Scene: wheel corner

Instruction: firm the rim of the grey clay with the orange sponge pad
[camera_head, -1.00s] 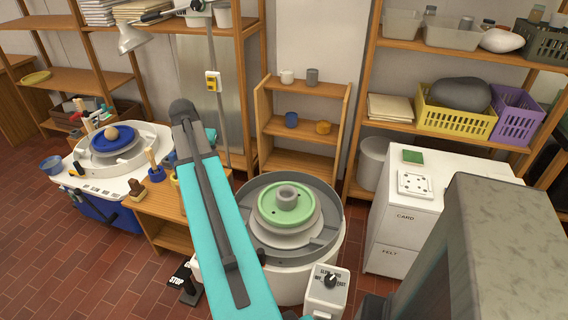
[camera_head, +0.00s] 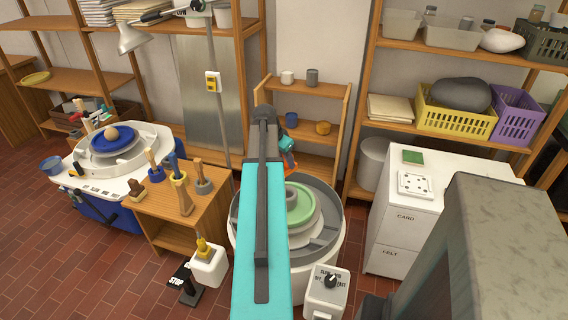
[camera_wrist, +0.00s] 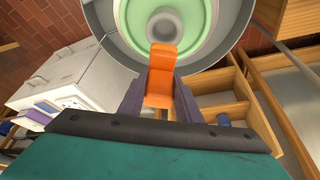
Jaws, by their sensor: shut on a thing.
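The orange sponge pad (camera_wrist: 161,72) is held between the two fingers of my gripper (camera_wrist: 160,84) in the wrist view. The grey clay (camera_wrist: 165,25) is a small ring at the middle of a green disc (camera_wrist: 196,48) on the wheel. In that view the pad's far end appears just short of the clay and overlaps the disc; I cannot tell its height or whether it touches. In the head view my arm covers most of the clay, and the green disc (camera_head: 302,207) shows to its right. A bit of orange shows behind the arm there.
The wheel's basin (camera_head: 328,240) surrounds the disc. A speed dial box (camera_head: 328,290) stands in front of it. A small shelf (camera_head: 325,136) with cups is behind. A white cabinet (camera_head: 405,220) is right, and a wooden tool table (camera_head: 213,212) is left.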

